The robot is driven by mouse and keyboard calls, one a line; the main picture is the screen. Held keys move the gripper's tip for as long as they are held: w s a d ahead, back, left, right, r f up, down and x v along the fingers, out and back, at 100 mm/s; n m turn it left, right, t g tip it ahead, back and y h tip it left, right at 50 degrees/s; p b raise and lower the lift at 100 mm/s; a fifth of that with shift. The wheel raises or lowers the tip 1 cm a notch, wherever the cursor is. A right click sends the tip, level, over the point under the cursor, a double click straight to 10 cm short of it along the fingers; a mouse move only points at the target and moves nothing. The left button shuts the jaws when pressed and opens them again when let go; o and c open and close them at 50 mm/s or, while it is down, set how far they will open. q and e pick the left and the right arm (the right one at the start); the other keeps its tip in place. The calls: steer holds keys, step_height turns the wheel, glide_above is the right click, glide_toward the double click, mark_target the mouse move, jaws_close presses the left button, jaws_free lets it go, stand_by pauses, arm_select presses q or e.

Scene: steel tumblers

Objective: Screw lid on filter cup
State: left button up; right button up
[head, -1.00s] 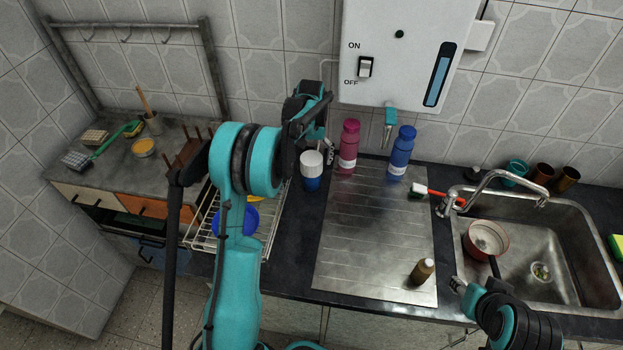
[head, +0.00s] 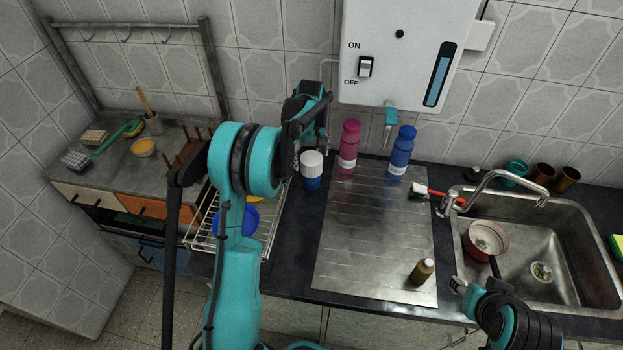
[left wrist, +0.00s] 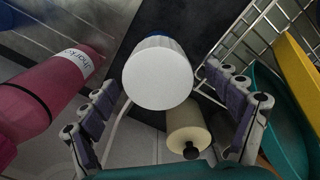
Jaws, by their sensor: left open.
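The filter cup (head: 311,183) is blue and stands upright on the dark counter at the left edge of the steel drainboard. The white lid (head: 312,160) sits on top of it; whether it is tight I cannot tell. In the left wrist view the round white lid (left wrist: 157,78) fills the middle, with a little blue of the cup behind it. My left gripper (head: 312,138) is just behind and above the lid, its open fingers on either side of it with gaps showing in the wrist view. My right gripper (head: 459,285) is at the lower right, away from the cup; its jaws are unclear.
A pink bottle (head: 348,146) stands close right of the cup, and a blue bottle (head: 401,152) farther right. A wire rack (head: 270,226) lies to the left. A brown bottle (head: 421,272) stands on the drainboard (head: 365,240), whose middle is clear. A red pan (head: 488,238) is in the sink.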

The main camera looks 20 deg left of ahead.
arm_select(q)
steer(key=n, duration=0.5)
steer(key=shift+n, duration=0.3)
steer(key=shift+s, duration=0.1)
steer(key=c, duration=1.8)
steer(key=shift+o, duration=0.2)
steer(key=m, duration=0.5)
steer(key=shift+m, duration=0.4)
steer(key=m, duration=0.5)
steer(key=shift+w+f+m, duration=0.1)
steer(key=shift+w+m, duration=0.1)
steer(key=shift+m, duration=0.1)
steer(key=shift+c, duration=0.8)
